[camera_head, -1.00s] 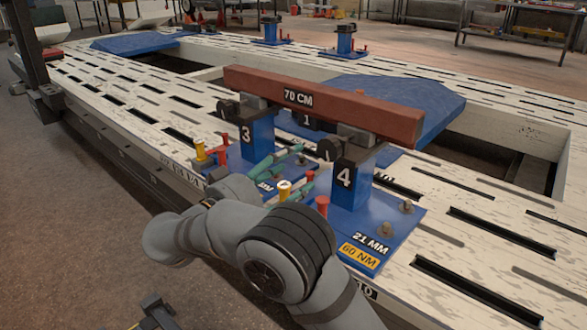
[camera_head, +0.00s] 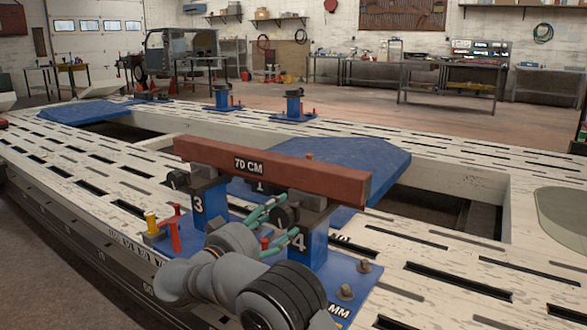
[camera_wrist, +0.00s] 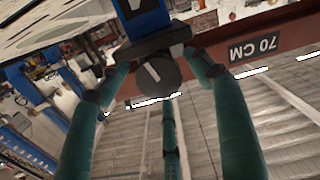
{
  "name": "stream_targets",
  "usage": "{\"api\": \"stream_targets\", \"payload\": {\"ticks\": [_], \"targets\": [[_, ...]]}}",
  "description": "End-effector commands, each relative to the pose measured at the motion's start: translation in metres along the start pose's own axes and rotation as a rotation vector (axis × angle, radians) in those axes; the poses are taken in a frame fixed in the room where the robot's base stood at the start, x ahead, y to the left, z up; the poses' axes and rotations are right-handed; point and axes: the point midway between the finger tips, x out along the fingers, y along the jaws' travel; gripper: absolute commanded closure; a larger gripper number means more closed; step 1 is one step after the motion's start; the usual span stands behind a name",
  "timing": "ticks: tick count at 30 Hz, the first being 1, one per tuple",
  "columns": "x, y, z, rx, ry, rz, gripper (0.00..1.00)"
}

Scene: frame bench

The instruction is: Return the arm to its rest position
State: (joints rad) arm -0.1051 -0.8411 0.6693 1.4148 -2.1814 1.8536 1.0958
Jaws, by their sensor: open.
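My gripper (camera_head: 290,216) has teal fingers, spread open, beside the blue stand marked 4 (camera_head: 313,240). In the wrist view my gripper (camera_wrist: 160,65) frames a dark round knob (camera_wrist: 157,77) between its fingers; I cannot tell whether they touch it. No object is seen held. My grey arm reaches in from the bottom of the head view, bent low in front of the stands, and hides part of their bases.
A red-brown beam marked 70 CM (camera_head: 270,170) rests across stand 4 and the blue stand marked 3 (camera_head: 207,207), close above my gripper. Red and yellow posts (camera_head: 152,223) stand at the left. The slotted white frame (camera_head: 450,245) lies around them.

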Motion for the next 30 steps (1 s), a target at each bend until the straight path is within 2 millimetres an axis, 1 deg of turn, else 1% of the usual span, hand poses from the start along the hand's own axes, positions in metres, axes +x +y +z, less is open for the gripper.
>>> {"api": "stream_targets", "payload": {"ticks": [1,12,17,20,23,30], "targets": [[0.003,0.000,0.000,0.000,0.000,0.000,0.35],[0.002,0.000,0.000,-0.014,0.000,0.000,0.35],[-0.006,-0.001,0.001,-0.005,0.001,-0.001,0.35],[-0.018,-0.001,0.000,-0.001,0.002,-0.003,0.35],[-0.037,-0.002,-0.001,0.000,0.003,-0.005,0.35],[-0.089,-0.002,-0.001,0.000,0.004,-0.005,0.35]]}}
